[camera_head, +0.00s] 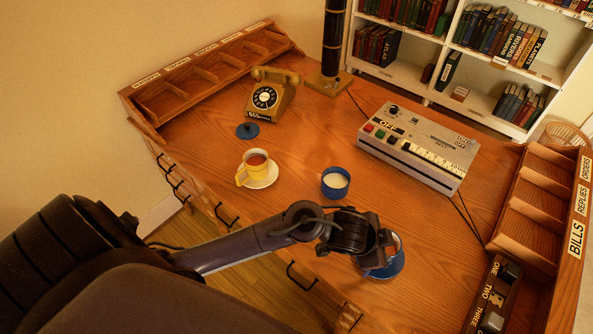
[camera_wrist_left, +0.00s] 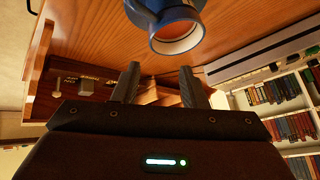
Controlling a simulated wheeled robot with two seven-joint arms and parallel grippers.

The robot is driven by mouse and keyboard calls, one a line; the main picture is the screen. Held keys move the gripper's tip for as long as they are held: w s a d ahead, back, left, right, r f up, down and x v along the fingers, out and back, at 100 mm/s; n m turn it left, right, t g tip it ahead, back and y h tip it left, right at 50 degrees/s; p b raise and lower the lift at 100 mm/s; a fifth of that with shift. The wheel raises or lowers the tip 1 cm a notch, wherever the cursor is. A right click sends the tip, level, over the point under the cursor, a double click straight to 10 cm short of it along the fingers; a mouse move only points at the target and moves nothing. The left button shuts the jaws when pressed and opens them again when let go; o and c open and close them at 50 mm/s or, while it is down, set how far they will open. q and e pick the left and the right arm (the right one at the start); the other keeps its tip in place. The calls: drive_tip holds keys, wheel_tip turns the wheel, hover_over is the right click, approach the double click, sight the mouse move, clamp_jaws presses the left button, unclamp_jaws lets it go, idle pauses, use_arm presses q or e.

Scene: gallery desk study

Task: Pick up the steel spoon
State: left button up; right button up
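I cannot make out the steel spoon in either view. My left gripper (camera_head: 376,262) is over the front of the desk, close beside a blue cup (camera_head: 396,243) on a blue saucer (camera_head: 397,268), and partly hides them. In the left wrist view the two fingers (camera_wrist_left: 158,88) stand apart with nothing seen between them. The blue cup (camera_wrist_left: 172,25) shows just beyond the fingertips, its pale inside visible. My right gripper is in neither view.
On the wooden desk (camera_head: 300,140) are a yellow cup (camera_head: 253,170) with tea, a blue bowl (camera_head: 335,184) with white contents, a blue lid (camera_head: 247,131), a telephone (camera_head: 270,95) and a grey machine (camera_head: 418,148). Wooden racks (camera_head: 535,205) line both sides.

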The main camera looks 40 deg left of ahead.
use_arm(q)
drive_tip(key=a+m+g+y, duration=0.1)
drive_tip(key=a+g, duration=0.1)
drive_tip(key=a, duration=0.6)
drive_tip(key=a+f+g+y, duration=0.1)
drive_tip(key=a+g, duration=0.1)
drive_tip(key=a, duration=0.5)
drive_tip(key=a+f+m+g+y, duration=0.1)
drive_tip(key=a+g+y, duration=0.1)
drive_tip(key=a, duration=0.6)
drive_tip(key=shift+w+a+f+m, duration=0.15)
drive_tip(key=shift+w+a+m, duration=0.05)
drive_tip(key=shift+a+m, duration=0.1)
drive_tip(key=shift+f, duration=0.35)
drive_tip(key=f, duration=0.1)
drive_tip(key=f+p, duration=0.1)
drive_tip(key=f, duration=0.2)
drive_tip(key=shift+w+f, duration=0.15)
drive_tip(key=shift+w, duration=0.15)
drive_tip(key=shift+f, duration=0.25)
drive_tip(key=shift+c, duration=0.5)
drive_tip(key=c, duration=0.7)
clamp_jaws()
